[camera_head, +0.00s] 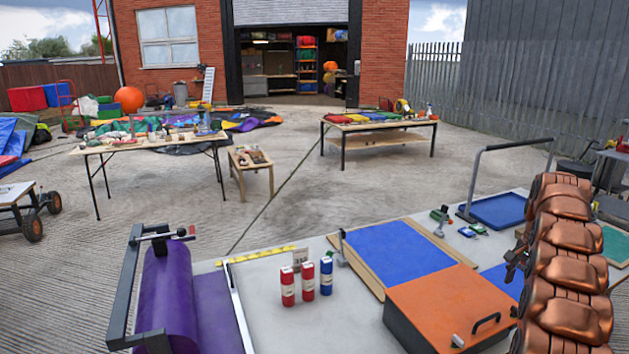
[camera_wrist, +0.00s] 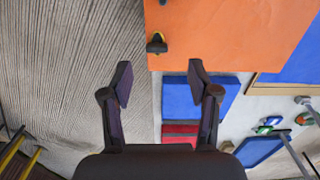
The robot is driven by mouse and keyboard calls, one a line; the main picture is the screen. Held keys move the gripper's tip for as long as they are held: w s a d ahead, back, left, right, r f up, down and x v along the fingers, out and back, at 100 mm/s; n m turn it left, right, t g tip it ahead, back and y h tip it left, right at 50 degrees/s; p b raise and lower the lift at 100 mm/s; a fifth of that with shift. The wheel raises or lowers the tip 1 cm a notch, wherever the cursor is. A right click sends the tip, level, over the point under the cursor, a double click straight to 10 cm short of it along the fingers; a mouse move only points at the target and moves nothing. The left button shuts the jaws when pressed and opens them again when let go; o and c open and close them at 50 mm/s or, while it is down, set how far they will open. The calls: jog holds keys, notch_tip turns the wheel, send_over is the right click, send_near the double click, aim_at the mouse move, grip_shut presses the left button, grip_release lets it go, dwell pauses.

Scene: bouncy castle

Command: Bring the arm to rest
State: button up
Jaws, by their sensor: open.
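My gripper (camera_wrist: 161,84) is open in the wrist view, with its two dark fingers spread apart and nothing between them. It hangs above the edge of a worktable, with concrete ground below on the left and coloured pads below on the right. My copper-coloured arm rises along the right side of the head view. A small dark part at its left edge may be the gripper, mostly hidden by the arm.
The near worktable (camera_head: 262,312) holds an orange lidded box (camera_head: 440,300), a blue panel (camera_head: 398,248), red bottles (camera_head: 287,287), a blue bottle (camera_head: 326,276) and a purple roll (camera_head: 167,290). Open concrete (camera_head: 290,215) lies between.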

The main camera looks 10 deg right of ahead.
jog(key=s+a+r+n, duration=0.2)
jog(key=s+a+r, duration=0.15)
jog(key=a, duration=0.55)
jog(key=s+a+r+n+g, duration=0.1)
jog(key=s+a+r+n, duration=0.25)
jog(key=a, duration=0.55)
jog(key=s+a+r+n, duration=0.2)
jog(key=s+a, duration=0.2)
jog(key=a, duration=0.6)
jog(key=s+a+f+n, duration=0.2)
jog(key=s+a, duration=0.2)
jog(key=s, duration=0.5)
jog(key=s+a+f+n, duration=0.2)
jog(key=s+a, duration=0.3)
jog(key=s, duration=0.4)
jog(key=s+a+f+n, duration=0.1)
jog(key=s+a, duration=0.4)
jog(key=s, duration=0.5)
jog(key=shift+a+f+n+g, duration=0.15)
jog(key=shift+f+n+g, duration=0.25)
jog(key=shift+n, duration=0.45)
